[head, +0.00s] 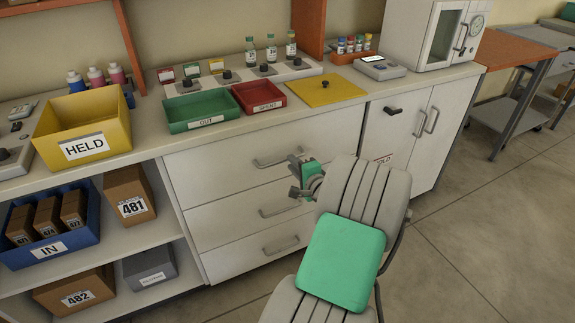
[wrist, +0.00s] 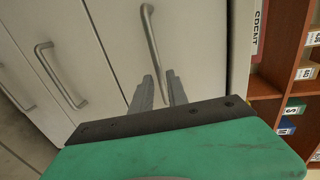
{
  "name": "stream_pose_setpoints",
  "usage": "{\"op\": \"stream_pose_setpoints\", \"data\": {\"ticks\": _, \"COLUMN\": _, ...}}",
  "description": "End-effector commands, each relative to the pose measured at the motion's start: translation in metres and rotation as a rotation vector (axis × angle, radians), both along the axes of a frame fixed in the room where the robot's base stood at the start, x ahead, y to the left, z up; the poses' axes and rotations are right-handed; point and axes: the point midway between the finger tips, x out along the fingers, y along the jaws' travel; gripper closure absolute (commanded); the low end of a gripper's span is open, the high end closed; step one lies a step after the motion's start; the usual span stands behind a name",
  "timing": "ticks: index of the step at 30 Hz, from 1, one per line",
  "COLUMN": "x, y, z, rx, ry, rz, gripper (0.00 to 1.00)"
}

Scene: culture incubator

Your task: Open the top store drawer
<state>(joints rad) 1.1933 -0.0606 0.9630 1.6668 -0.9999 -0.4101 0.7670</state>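The top store drawer (head: 232,158) is the uppermost of three white drawer fronts under the counter, and its front looks flush and closed. Its grey bar handle (head: 277,160) shows in the head view, left of my gripper (head: 295,176). In the wrist view the handle (wrist: 149,38) runs down from the top middle, its lower end appearing between my gripper's two fingertips (wrist: 159,76). The fingers are apart, with nothing clearly held. I cannot tell how far the handle lies beyond the tips. The middle drawer's handle (wrist: 58,75) is further left there.
A green OUT tray (head: 205,122), a red tray (head: 262,107) and a yellow lid-like panel (head: 330,91) sit on the counter above. A white cupboard (head: 405,135) stands right of the drawers. Open shelves with boxes are left. The floor at right (head: 500,210) is clear.

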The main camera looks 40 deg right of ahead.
Motion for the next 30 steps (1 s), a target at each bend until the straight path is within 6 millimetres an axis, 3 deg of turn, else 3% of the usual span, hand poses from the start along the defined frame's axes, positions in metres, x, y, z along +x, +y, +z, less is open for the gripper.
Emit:
{"op": "stream_pose_setpoints", "data": {"ticks": 3, "x": 0.023, "y": -0.005, "z": -0.006, "rx": -0.003, "ry": 0.002, "rz": 0.005, "gripper": 0.80}}
{"op": "stream_pose_setpoints", "data": {"ticks": 9, "x": 0.040, "y": -0.011, "z": -0.009, "rx": -0.002, "ry": 0.002, "rz": 0.002, "gripper": 0.80}}
{"op": "stream_pose_setpoints", "data": {"ticks": 16, "x": 0.041, "y": -0.012, "z": -0.009, "rx": -0.003, "ry": 0.003, "rz": 0.001, "gripper": 0.81}}
{"op": "stream_pose_setpoints", "data": {"ticks": 23, "x": 0.040, "y": -0.012, "z": -0.009, "rx": -0.003, "ry": 0.003, "rz": 0.001, "gripper": 1.00}}
{"op": "stream_pose_setpoints", "data": {"ticks": 30, "x": 0.040, "y": -0.011, "z": -0.009, "rx": -0.003, "ry": 0.004, "rz": 0.002, "gripper": 1.00}}
